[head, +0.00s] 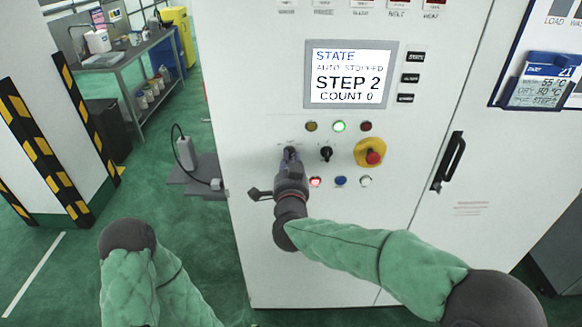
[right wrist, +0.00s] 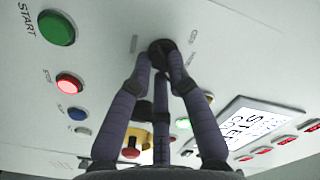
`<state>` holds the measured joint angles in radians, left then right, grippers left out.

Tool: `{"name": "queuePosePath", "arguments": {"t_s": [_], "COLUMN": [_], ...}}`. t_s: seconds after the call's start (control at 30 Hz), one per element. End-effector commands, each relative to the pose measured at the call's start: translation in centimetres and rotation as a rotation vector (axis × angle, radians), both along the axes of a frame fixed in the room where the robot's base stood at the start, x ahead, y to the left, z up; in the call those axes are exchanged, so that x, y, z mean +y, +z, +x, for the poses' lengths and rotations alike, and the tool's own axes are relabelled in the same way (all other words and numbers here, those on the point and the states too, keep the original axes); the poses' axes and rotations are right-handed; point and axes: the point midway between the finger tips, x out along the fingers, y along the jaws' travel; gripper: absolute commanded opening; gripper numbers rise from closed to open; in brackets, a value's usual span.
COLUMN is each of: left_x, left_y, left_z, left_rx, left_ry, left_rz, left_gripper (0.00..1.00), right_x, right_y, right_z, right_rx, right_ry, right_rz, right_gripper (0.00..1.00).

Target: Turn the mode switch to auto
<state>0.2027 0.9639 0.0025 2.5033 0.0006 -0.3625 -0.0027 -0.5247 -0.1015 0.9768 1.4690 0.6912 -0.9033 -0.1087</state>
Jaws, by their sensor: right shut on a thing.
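My right gripper (head: 289,160) is at the left black rotary switch on the white cabinet's control panel. In the right wrist view its fingers (right wrist: 161,66) are shut around a black knob (right wrist: 160,48), the mode switch by its place, flat against the panel. The fingers hide most of the knob, and its label is too small to read, so I cannot tell its pointer direction. The screen (head: 350,78) reads "STATE, AUTO STOPPED, STEP 2, COUNT 0". My left gripper is out of view; only part of the left arm shows.
A second black knob (head: 326,153) and a red emergency stop on yellow (head: 372,157) sit just right. A green lamp (head: 339,126) and a red button (head: 315,181) are lit. The green START button (right wrist: 57,27) is nearby. A black door handle (head: 448,162) stands farther right.

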Motion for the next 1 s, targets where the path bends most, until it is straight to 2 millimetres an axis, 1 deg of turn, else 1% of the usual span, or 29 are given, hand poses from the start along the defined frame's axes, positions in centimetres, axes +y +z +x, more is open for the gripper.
{"name": "queuePosePath", "arguments": {"t_s": [0.03,0.2,0.7,0.73,0.77,0.8,0.83,1.0], "left_x": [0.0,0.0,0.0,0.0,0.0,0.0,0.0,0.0], "left_y": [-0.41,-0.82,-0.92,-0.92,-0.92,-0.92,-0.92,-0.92], "left_z": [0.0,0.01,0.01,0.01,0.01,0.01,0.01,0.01], "left_rx": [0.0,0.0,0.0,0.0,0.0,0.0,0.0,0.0], "left_ry": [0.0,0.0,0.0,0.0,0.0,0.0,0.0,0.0], "left_rz": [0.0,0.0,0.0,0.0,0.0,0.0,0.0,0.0], "left_gripper": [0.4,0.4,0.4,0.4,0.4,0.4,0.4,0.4], "right_x": [0.01,0.0,-0.01,0.0,-0.01,0.0,0.0,0.01], "right_y": [-0.19,-0.13,-0.02,-0.03,-0.02,-0.01,-0.03,-0.02], "right_z": [-0.01,-0.01,0.0,0.0,0.0,0.0,0.0,0.0], "right_rx": [0.0,0.001,0.001,0.001,0.001,0.001,0.001,0.001], "right_ry": [0.0,-0.001,-0.001,-0.001,-0.001,-0.001,-0.001,-0.001], "right_rz": [0.019,0.067,0.087,0.087,0.087,0.087,0.087,0.086], "right_gripper": [0.0,0.0,0.0,0.21,0.3,0.41,0.42,0.42]}}
